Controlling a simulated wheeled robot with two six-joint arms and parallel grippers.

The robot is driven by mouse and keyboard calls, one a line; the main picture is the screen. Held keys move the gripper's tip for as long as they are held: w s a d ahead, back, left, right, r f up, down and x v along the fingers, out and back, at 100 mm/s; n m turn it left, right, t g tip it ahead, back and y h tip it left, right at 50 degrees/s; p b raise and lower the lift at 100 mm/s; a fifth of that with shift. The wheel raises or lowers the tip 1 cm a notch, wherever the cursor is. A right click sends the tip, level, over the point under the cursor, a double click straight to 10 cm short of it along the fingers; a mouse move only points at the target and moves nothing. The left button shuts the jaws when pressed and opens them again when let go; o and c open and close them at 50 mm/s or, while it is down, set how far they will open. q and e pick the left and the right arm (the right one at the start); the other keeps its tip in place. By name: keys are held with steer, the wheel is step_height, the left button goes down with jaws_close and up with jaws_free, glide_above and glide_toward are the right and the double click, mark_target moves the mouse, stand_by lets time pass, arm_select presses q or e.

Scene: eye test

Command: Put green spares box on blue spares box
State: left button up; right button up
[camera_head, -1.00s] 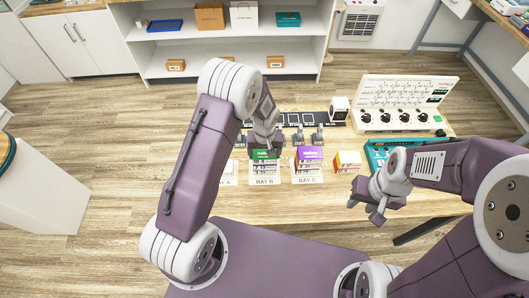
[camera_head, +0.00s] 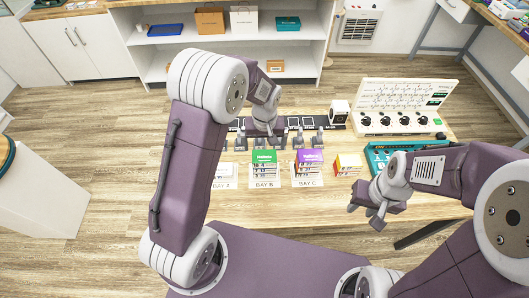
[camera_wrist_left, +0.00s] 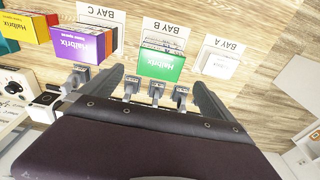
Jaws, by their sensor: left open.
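The green spares box (camera_head: 264,157) stands at the label BAY B on the table; it also shows in the left wrist view (camera_wrist_left: 163,66). I cannot make out a blue spares box in either view. My left gripper (camera_head: 264,131) is open and empty, just behind the green box in the head view. In the left wrist view its fingers (camera_wrist_left: 158,77) appear either side of the green box, apart from it. My right gripper (camera_head: 365,213) is at the right of the table, empty, with its fingers apart.
A purple box (camera_head: 309,156) stands at BAY C, right of the green one. A yellow and red box (camera_head: 347,163) is further right. BAY A holds a low white box (camera_head: 225,170). A control panel (camera_head: 402,118) stands at the back right. The table's front is clear.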

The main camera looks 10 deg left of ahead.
arm_select(q)
steer(key=s+a+r+m, duration=0.1)
steer(key=s+a+r, duration=0.1)
steer(key=s, duration=0.6)
steer(key=s+a+r+m, duration=0.1)
steer(key=s+a+m, duration=0.1)
steer(key=s, duration=0.6)
steer(key=shift+s+a+r+h, duration=0.3)
steer(key=shift+s+a+r, duration=0.05)
